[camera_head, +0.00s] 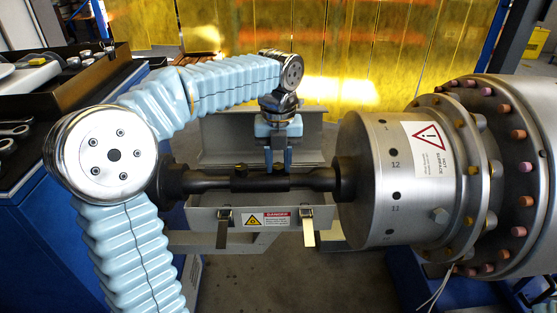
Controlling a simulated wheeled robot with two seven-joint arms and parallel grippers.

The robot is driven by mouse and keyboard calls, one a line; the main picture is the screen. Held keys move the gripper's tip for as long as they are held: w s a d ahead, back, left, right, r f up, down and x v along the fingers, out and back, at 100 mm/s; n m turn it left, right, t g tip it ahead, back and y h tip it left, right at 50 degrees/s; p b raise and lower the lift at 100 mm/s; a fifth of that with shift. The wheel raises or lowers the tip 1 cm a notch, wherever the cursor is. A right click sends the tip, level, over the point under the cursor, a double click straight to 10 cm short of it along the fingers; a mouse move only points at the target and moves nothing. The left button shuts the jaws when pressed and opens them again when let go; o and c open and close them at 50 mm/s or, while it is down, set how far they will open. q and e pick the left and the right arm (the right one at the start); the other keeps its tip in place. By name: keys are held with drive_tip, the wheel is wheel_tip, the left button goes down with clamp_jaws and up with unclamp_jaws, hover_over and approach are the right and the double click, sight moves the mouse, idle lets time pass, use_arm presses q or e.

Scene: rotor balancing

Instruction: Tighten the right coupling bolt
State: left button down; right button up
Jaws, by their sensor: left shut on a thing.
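A black shaft (320,180) runs horizontally across the middle into the large metal rotor drum (365,200) on the right. A thicker black coupling (258,184) sits at its middle. A small left coupling bolt (241,168) shows on top of it. My left gripper (278,166) reaches down from above onto the right side of the coupling, fingers pointing down. It is shut at the place of the right coupling bolt, which its fingers hide. My right gripper is not in view.
An open grey guard box (325,219) surrounds the shaft, with a danger label (269,219) and two hanging latches (308,230) in front. A flange with several bolts (518,134) is at right. Trays of tools (75,80) stand at left, behind my arm.

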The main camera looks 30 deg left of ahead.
sight(279, 167)
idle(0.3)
use_arm(q)
drive_tip(key=c, duration=0.8)
unclamp_jaws()
drive_tip(key=shift+c, duration=0.2)
drive_tip(key=shift+r, duration=0.1)
wheel_tip(279, 167, up, 14)
drive_tip(key=shift+f, duration=0.2)
